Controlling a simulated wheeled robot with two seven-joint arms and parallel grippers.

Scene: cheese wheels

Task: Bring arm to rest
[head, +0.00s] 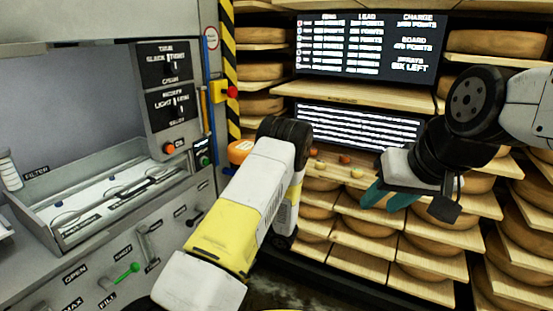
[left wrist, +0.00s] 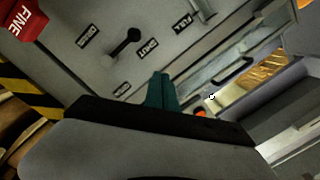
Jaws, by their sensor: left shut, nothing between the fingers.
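My left arm (head: 240,205), white and yellow with a black joint, reaches up through the middle of the head view. Its gripper is hidden there. In the left wrist view, the teal fingers of my left gripper (left wrist: 161,93) are together and empty, in front of a grey machine panel. My right arm (head: 478,100) comes in from the right in the head view. Its gripper (head: 386,196) points down and left, with its teal fingers apart and nothing seen between them, in front of the cheese shelves.
A grey machine (head: 110,245) with levers and a recessed tray fills the left. Wooden shelves (head: 425,255) with cheese wheels stand behind and right. A black score board (head: 370,45) hangs above. In the left wrist view, a red sign (left wrist: 22,20) and yellow-black striping (left wrist: 25,90) lie left.

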